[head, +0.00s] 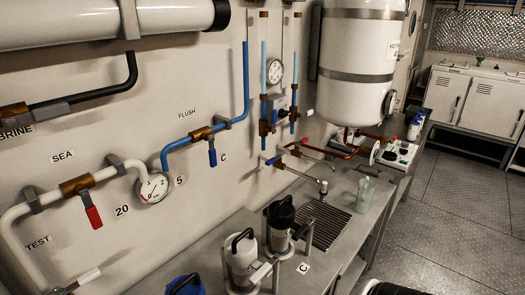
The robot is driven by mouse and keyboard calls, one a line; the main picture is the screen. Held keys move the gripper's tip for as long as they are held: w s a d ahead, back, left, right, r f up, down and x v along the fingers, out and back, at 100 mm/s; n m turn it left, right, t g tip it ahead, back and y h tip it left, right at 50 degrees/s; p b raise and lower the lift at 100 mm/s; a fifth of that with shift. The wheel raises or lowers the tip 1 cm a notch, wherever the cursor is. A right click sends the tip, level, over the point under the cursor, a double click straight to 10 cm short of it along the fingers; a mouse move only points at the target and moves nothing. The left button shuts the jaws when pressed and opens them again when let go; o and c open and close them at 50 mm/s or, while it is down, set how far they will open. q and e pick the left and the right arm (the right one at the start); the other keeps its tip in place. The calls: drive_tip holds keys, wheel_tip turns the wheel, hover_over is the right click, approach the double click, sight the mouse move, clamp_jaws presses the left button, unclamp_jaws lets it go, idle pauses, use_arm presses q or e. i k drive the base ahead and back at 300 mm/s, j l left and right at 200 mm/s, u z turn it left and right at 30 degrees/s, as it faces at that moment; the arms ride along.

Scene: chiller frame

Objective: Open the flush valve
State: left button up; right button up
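The flush valve (201,133) is a brass body on a blue pipe on the white wall, below the FLUSH label (187,113). Neither of my grippers can be made out in the head view, and nothing touches the blue handle.
A red-handled valve (93,216) is below the SEA label. Canisters with black handles (281,213) stand on the metal counter (335,215) below the flush valve. A white tank (359,60) hangs at right. Open floor (450,205) lies right. A dark object (390,288) at the bottom edge is unclear.

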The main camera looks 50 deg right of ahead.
sight(212, 151)
drive_tip(key=z, duration=1.3)
